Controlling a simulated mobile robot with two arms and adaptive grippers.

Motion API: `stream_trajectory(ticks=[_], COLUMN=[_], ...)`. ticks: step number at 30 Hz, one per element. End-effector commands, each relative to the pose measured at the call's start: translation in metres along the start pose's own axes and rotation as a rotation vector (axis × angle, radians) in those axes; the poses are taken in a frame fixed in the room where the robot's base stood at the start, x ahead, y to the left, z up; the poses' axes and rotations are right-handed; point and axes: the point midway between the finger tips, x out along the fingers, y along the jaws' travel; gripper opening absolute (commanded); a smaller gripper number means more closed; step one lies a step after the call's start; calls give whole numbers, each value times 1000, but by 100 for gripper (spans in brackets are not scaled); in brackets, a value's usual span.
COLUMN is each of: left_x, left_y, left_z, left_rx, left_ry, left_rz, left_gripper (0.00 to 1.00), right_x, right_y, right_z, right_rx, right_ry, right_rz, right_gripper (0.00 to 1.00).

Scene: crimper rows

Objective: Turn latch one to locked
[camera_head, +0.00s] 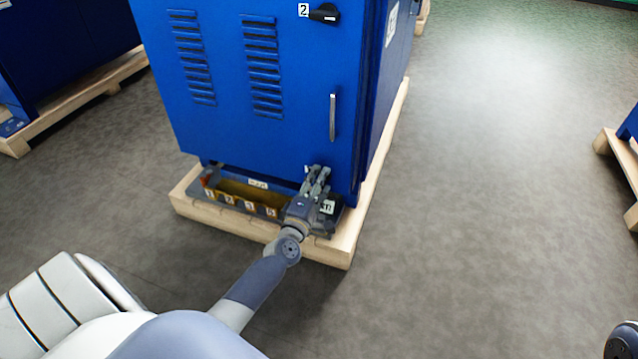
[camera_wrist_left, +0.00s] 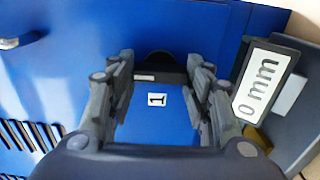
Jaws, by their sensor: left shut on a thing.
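Latch one is a black knob (camera_wrist_left: 160,66) on the blue cabinet front, beside a white label "1" (camera_wrist_left: 157,99) in the left wrist view. My left gripper (camera_wrist_left: 162,66) is shut on this knob, with one finger on each side of it. In the head view my left gripper (camera_head: 318,172) is at the lower right of the blue cabinet (camera_head: 215,120) and hides latch one.
Latch two (camera_head: 325,13) is a black knob at the cabinet's top. A metal handle (camera_head: 332,117) is on the door. A tray with numbered yellow compartments (camera_head: 240,204) sits on the wooden pallet (camera_head: 345,242) below. The floor (camera_head: 480,180) to the right is clear.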

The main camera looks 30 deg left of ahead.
Motion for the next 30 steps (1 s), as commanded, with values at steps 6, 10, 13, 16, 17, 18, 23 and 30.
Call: stream_trajectory(ticks=[6, 10, 13, 16, 17, 18, 23, 30], left_x=[0, 0, 0, 0, 0, -1, -14, -60], left_y=[-1, 0, 0, 0, 0, 0, -2, -2], left_z=[0, 0, 0, 0, 0, 0, 0, 0], left_rx=[-4, -3, -2, -2, -2, -2, -3, -1], left_ry=[1, 1, 1, 0, 0, 0, 0, 0], left_rz=[-1, -1, -1, -1, -1, -1, -3, -4], left_gripper=[60, 67, 67, 67, 67, 67, 67, 67], right_x=[0, 0, 0, -1, -1, -1, -1, -1], right_y=[0, 0, 0, 0, 0, 0, 0, 0], right_z=[0, 0, 1, 1, 2, 2, 2, 1], right_rx=[0, 0, 0, 0, 0, -1, -1, 0], right_ry=[-1, -1, -2, -4, -5, -6, -5, -4], right_rz=[0, 0, 0, 1, 1, 1, 1, 0], right_gripper=[0, 0, 0, 0, 0, 0, 0, 0])
